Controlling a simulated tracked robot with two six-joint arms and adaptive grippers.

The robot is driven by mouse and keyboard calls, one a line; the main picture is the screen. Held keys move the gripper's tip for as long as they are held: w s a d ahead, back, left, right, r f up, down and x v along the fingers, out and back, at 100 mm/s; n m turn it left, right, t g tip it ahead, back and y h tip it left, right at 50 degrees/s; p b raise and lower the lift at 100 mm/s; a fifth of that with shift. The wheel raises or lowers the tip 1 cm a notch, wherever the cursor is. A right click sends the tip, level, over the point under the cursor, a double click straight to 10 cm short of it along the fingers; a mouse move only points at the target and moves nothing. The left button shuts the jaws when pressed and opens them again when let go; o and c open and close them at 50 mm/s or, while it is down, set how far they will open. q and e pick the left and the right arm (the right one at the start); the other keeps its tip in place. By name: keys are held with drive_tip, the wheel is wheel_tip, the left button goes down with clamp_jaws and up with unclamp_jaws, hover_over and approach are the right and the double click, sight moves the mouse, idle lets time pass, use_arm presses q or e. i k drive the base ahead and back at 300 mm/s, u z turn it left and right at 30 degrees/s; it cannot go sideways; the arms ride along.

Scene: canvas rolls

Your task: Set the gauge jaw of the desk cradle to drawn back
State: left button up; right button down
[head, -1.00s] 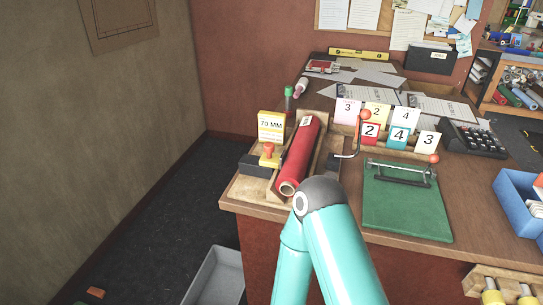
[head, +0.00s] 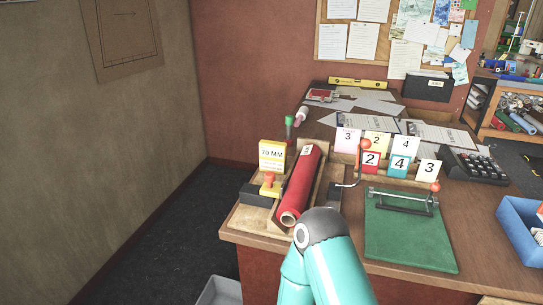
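The desk cradle (head: 329,180) is a wooden holder at the left end of the desk. A red canvas roll (head: 299,187) lies in it, its near end toward me. A yellow card reading 70 MM (head: 272,155) stands at its left. A bent metal lever with an orange-red ball (head: 365,144) rises at the cradle's right; I cannot tell whether it belongs to the gauge jaw. The jaw itself is not clearly seen. A teal arm link of mine covers the area in front of the cradle's near end. Neither gripper shows.
A green board (head: 410,236) with a metal bar and red knob lies right of the cradle. Numbered cards (head: 400,163) stand behind it. A calculator (head: 468,160) and a blue bin (head: 522,226) are further right. A grey bin (head: 219,292) stands on the floor.

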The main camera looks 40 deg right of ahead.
sight(269, 189)
drive_tip(key=k, duration=1)
drive_tip(key=z, duration=0.45)
drive_tip(key=i, duration=0.7)
drive_tip(key=z, duration=0.1)
